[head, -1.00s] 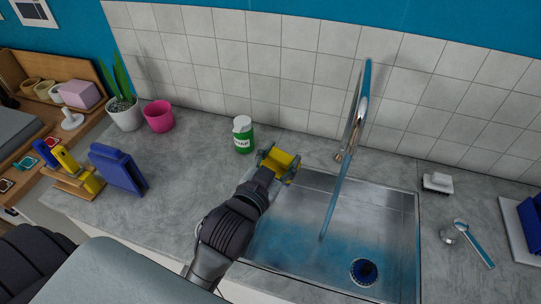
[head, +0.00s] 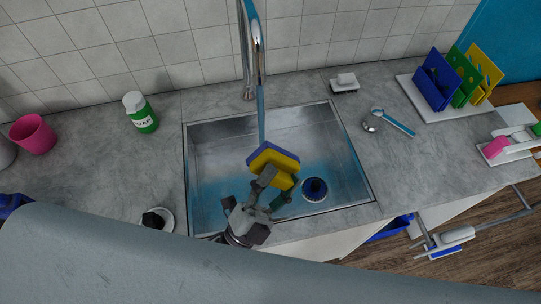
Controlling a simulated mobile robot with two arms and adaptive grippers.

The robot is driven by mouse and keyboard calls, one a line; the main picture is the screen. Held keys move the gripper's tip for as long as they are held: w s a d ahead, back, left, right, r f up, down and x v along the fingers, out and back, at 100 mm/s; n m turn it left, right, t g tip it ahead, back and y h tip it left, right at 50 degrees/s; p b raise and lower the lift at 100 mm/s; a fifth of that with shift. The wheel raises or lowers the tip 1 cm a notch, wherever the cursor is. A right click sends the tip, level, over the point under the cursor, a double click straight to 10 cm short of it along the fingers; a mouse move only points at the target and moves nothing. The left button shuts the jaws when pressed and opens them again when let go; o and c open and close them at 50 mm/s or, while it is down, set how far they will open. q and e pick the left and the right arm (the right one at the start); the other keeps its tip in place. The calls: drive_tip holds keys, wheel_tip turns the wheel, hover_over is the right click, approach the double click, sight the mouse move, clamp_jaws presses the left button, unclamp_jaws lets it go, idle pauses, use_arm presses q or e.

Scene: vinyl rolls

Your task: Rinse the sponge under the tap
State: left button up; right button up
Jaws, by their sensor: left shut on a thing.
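The sponge (head: 272,170), yellow with a blue-violet layer, is held over the sink (head: 225,145). My left gripper (head: 272,190) is shut on it, and the fingers hide part of its lower side. The chrome tap (head: 257,60) stands behind the sink. A thin blue stream of water (head: 262,122) runs from the tap down to the sponge's upper edge. My right gripper is not in view.
A green soap bottle (head: 142,115) stands left of the sink, a pink pot (head: 33,135) further left. A white-handled brush (head: 345,83) and a spoon-like tool (head: 392,121) lie right of it. A rack with coloured boards (head: 440,82) stands at the right.

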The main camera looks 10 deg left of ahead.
sight(284, 154)
use_arm(q)
drive_tip(key=shift+d, duration=0.1)
drive_tip(key=shift+w+a, duration=0.4)
drive_tip(key=shift+w, duration=0.4)
drive_tip(key=shift+w+a, duration=0.35)
drive_tip(key=shift+w, duration=0.45)
drive_tip(key=w, duration=0.1)
drive_tip(key=w+a, duration=0.1)
drive_tip(key=w, duration=0.1)
drive_tip(key=w+a, duration=0.1)
drive_tip(key=shift+w+b, duration=0.35)
drive_tip(key=shift+b, duration=0.05)
drive_tip(key=shift+w+a+b, duration=0.15)
drive_tip(key=shift+w+a, duration=0.2)
drive_tip(key=shift+w, duration=0.45)
drive_tip(key=shift+w+a+b, duration=0.2)
drive_tip(key=shift+w+a, duration=0.1)
drive_tip(key=shift+w, duration=0.55)
drive_tip(key=shift+w+a+b, duration=0.15)
drive_tip(key=shift+w+a, duration=0.2)
drive_tip(key=shift+w, duration=0.45)
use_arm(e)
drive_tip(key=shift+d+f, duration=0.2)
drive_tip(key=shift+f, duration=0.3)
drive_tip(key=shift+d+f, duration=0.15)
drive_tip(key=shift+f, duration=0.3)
